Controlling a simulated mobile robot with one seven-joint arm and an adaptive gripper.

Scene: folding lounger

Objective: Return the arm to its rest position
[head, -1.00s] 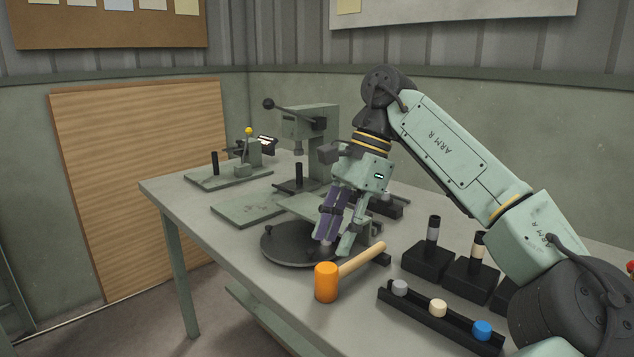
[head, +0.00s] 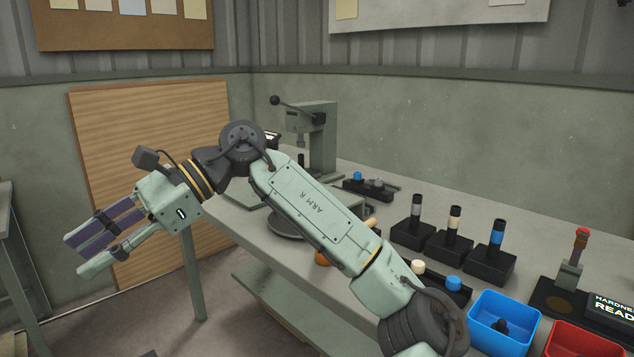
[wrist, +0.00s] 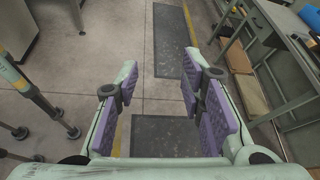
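My gripper (head: 100,245) is at the left of the head view, off the near left end of the workbench and over the floor. Its fingers point left and slightly down. In the wrist view my gripper (wrist: 160,105) shows its purple pads wide apart, with only floor between them. It is open and empty. My arm reaches across in front of the workbench (head: 240,232) and hides part of it.
The bench holds a press (head: 318,140), several dark holders with upright pegs (head: 455,222), a blue bin (head: 500,318) and a red bin (head: 575,340). An orange mallet head (head: 322,258) is mostly hidden behind my arm. Dark floor mats (wrist: 165,135) lie below my gripper.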

